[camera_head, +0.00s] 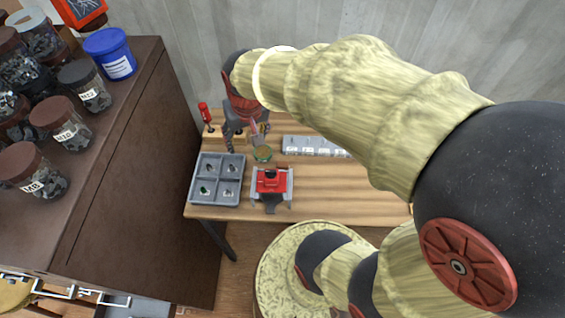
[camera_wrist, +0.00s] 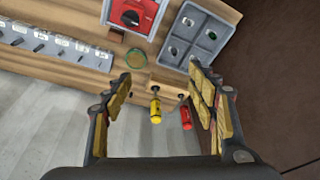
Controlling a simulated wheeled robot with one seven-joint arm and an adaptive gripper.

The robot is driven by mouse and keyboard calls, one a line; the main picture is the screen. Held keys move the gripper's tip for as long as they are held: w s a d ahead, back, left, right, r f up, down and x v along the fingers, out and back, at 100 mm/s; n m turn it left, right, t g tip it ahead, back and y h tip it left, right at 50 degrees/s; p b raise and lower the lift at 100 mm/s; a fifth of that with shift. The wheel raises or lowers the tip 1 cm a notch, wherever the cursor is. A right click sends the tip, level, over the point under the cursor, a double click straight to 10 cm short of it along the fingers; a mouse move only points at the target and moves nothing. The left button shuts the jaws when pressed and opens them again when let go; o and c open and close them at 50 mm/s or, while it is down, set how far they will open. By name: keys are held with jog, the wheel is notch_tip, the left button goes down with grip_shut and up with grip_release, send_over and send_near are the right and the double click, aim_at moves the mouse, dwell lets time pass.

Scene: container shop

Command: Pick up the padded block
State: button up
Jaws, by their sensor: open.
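My gripper (camera_head: 245,138) is above the far left part of the wooden table. In the wrist view my gripper (camera_wrist: 162,78) is open, its two fingers wide apart with nothing clearly held between them. A small brown block (camera_wrist: 117,35) lies on the table beside the red device in the wrist view; it may be the padded block, but its padding cannot be made out. It is beyond the left fingertip, apart from it.
A grey four-compartment tray (camera_head: 219,157), a red device (camera_head: 271,182), a green-rimmed round item (camera_head: 262,153) and a grey rack (camera_head: 312,147) stand on the table. Yellow (camera_wrist: 155,110) and red (camera_wrist: 186,118) screwdrivers stand at the table's edge. A brown cabinet (camera_head: 125,150) with jars is left.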

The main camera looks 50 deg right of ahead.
aim_at(283, 164)
jog(key=d+f+m+g, duration=0.1)
jog(key=d+f, duration=0.3)
jog(key=f, duration=0.3)
jog(key=s+d+f+m+g, duration=0.1)
jog(key=d+f+m, duration=0.1)
jog(key=d+f, duration=0.2)
jog(key=d+f+m, duration=0.2)
jog(key=d+f, duration=0.2)
jog(key=f, duration=0.7)
jog(key=shift+s+d+g+y, duration=0.2)
jog(key=shift+d+g+y, duration=0.05)
jog(key=shift+g+y, duration=0.15)
jog(key=shift+f+b, duration=0.4)
jog(key=shift+f, duration=2.2)
jog(key=c, duration=0.3)
jog(key=c, duration=0.9)
